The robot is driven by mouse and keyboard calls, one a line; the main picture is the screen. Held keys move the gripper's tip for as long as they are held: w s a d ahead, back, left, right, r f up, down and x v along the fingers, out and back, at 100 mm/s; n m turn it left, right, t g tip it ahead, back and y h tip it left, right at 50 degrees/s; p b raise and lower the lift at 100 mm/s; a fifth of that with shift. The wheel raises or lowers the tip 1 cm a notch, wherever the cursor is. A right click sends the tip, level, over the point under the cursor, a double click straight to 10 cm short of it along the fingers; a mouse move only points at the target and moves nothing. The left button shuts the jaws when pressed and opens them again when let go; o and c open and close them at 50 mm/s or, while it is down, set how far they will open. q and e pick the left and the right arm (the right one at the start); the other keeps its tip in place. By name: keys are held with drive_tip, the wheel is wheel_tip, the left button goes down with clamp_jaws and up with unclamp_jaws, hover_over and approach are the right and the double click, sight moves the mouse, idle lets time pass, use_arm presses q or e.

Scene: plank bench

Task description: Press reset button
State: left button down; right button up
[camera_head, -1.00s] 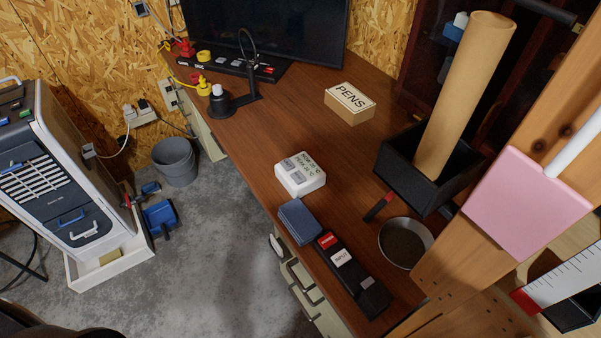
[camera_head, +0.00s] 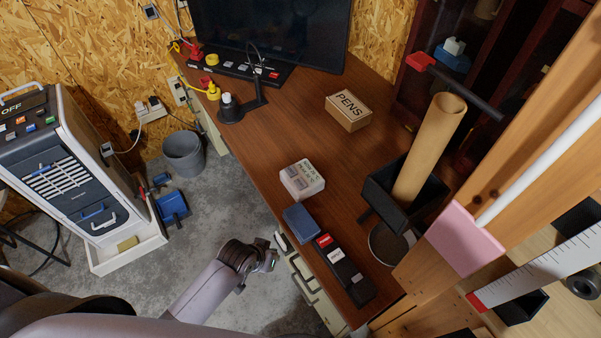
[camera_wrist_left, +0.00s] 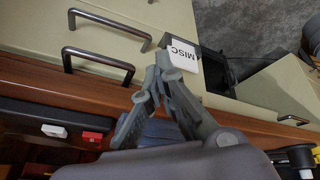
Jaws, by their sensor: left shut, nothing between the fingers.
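A black button strip (camera_head: 343,273) lies on the wooden desk near its front edge. It carries a red button (camera_head: 323,241) and a white button (camera_head: 335,254); their lettering is too small to read for sure. The strip also shows at the left of the left wrist view, with the red button (camera_wrist_left: 92,136) and the white button (camera_wrist_left: 54,131). My left gripper (camera_head: 272,259) is left of the desk's front edge, apart from the strip. In the left wrist view its fingers (camera_wrist_left: 163,62) are shut and empty, in front of the drawers. My right gripper is out of view.
A blue block (camera_head: 302,223) and a white device (camera_head: 302,180) sit beside the strip. A black box with a cardboard tube (camera_head: 429,145) and a dish stand to the right. Cream drawers (camera_head: 303,281) have protruding handles. Another strip (camera_head: 232,66) lies below the monitor.

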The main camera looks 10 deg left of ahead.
sight(298, 182)
use_arm(q)
drive_tip(key=w+d+r+p, duration=0.1)
drive_tip(key=w+r, duration=0.3)
drive_tip(key=w+d+r+t+h+p, duration=0.1)
drive_tip(key=w+d+r, duration=0.1)
drive_tip(key=w+r, duration=0.3)
drive_tip(key=w+d+r+n+t+h+p, duration=0.1)
drive_tip(key=w+r, duration=0.4)
drive_tip(key=shift+d+p, duration=0.3)
drive_tip(key=shift+d, duration=0.1)
drive_tip(key=w+a+r+n+t+h+p, duration=0.1)
drive_tip(key=w+a+r+n, duration=0.1)
drive_tip(key=w+r, duration=0.3)
drive_tip(key=w, duration=0.3)
drive_tip(key=shift+a+r+n, duration=0.3)
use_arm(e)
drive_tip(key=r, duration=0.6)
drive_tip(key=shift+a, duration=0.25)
use_arm(q)
drive_tip(key=shift+f, duration=0.1)
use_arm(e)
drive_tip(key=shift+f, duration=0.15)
